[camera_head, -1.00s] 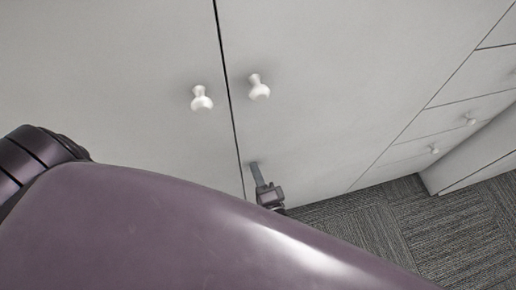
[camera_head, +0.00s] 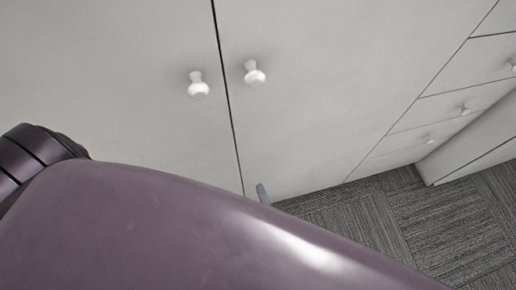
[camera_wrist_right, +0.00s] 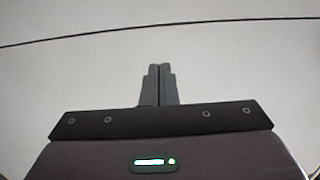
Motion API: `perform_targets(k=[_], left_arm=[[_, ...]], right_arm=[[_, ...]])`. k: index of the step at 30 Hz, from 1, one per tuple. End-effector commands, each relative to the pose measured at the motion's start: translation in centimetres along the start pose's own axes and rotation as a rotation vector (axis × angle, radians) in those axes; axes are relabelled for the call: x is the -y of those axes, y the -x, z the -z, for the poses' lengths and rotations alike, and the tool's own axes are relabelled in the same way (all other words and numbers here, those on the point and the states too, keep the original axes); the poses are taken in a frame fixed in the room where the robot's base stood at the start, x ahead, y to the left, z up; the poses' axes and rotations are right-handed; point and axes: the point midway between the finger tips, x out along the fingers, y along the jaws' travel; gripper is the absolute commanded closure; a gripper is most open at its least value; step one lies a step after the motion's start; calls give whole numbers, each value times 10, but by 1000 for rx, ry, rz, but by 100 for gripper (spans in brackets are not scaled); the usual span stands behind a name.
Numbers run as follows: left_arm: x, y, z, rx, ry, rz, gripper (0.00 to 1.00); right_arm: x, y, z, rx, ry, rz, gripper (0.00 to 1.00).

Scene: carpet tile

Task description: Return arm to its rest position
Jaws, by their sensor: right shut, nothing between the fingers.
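My right gripper shows in the head view only as a small grey fingertip (camera_head: 262,194) above the edge of my purple arm link; the rest of it is hidden behind that link. In the right wrist view the right gripper (camera_wrist_right: 159,70) is shut, its two grey fingers together with nothing between them. The pale cabinet front lies beyond the fingers, crossed by a dark seam. My left gripper is not in view.
Two closed cabinet doors (camera_head: 310,125) with white knobs (camera_head: 199,84) and (camera_head: 255,72) fill the upper head view. Drawers (camera_head: 465,85) with small knobs are at right. Grey carpet (camera_head: 420,220) is clear at lower right.

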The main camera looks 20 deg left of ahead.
Motion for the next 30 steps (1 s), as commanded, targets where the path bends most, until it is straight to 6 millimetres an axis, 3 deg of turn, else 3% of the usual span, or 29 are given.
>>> perform_targets(k=[6, 12, 14, 16, 20, 23, 27, 30], left_arm=[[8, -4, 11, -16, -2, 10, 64], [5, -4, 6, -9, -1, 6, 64], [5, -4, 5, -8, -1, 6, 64], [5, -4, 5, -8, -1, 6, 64], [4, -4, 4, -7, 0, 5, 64], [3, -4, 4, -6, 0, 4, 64], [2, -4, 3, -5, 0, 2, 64], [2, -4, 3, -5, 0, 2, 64]], right_arm=[[-1, 30, -3, 0, 0, -3, 100], [-2, 37, -3, 0, 2, -5, 100], [-8, 38, -2, 0, 17, -23, 100], [-28, 41, 1, 2, 59, -75, 100], [-97, 62, 14, 22, 213, -271, 100], [-165, 93, 30, 70, 370, -476, 100], [-250, 156, 55, 184, 570, -772, 100], [-299, 210, 73, 300, 686, -975, 100]])
